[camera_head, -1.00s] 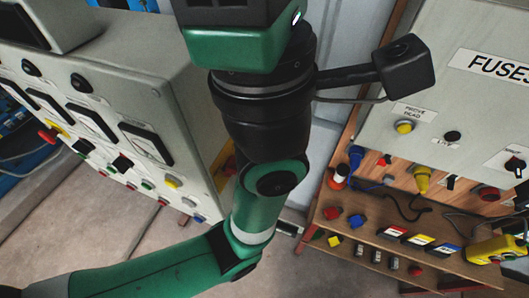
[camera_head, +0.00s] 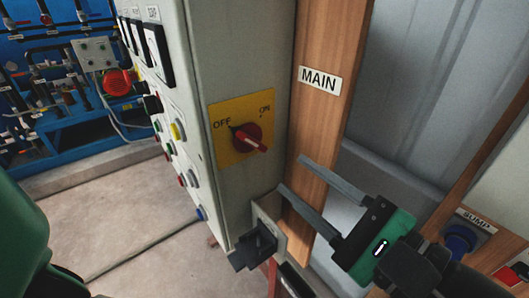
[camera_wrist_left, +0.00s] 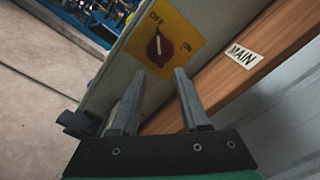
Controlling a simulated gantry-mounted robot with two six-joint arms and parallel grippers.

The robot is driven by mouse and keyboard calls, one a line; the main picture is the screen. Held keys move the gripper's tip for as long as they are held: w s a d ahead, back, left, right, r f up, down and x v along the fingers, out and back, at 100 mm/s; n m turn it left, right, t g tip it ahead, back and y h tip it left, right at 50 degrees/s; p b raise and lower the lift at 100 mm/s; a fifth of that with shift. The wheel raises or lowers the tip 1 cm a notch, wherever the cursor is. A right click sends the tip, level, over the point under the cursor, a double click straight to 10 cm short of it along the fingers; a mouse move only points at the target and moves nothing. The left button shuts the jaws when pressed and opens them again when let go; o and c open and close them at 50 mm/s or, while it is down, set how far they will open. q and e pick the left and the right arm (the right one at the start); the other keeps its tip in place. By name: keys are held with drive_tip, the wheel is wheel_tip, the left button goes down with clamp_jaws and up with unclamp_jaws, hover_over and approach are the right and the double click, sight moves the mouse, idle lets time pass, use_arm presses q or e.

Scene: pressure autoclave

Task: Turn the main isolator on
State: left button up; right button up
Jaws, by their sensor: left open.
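The main isolator is a red rotary knob (camera_head: 248,138) on a yellow plate (camera_head: 224,152), on the end face of a grey cabinet. The plate reads OFF at left and ON at right. The knob's pale mark points toward OFF. In the wrist view the knob (camera_wrist_left: 160,50) sits just beyond the fingertips, roughly between them. My left gripper (camera_head: 292,172) is open and empty, to the right of and below the knob, apart from it. It also shows in the left wrist view (camera_wrist_left: 159,76). My right gripper is not in view.
A wooden post (camera_head: 326,125) with a MAIN label (camera_head: 320,80) stands right of the cabinet. A black switch on a grey box (camera_head: 256,246) juts out below the knob. A blue SUMP knob (camera_head: 460,240) is at lower right. Blue pipework fills the upper left.

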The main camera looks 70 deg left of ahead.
sight(258, 146)
use_arm(q)
drive_tip(key=b+x, duration=0.1)
drive_tip(key=x, duration=0.8)
drive_tip(key=shift+s+a, duration=0.1)
drive_tip(key=shift+a, duration=0.15)
clamp_jaws()
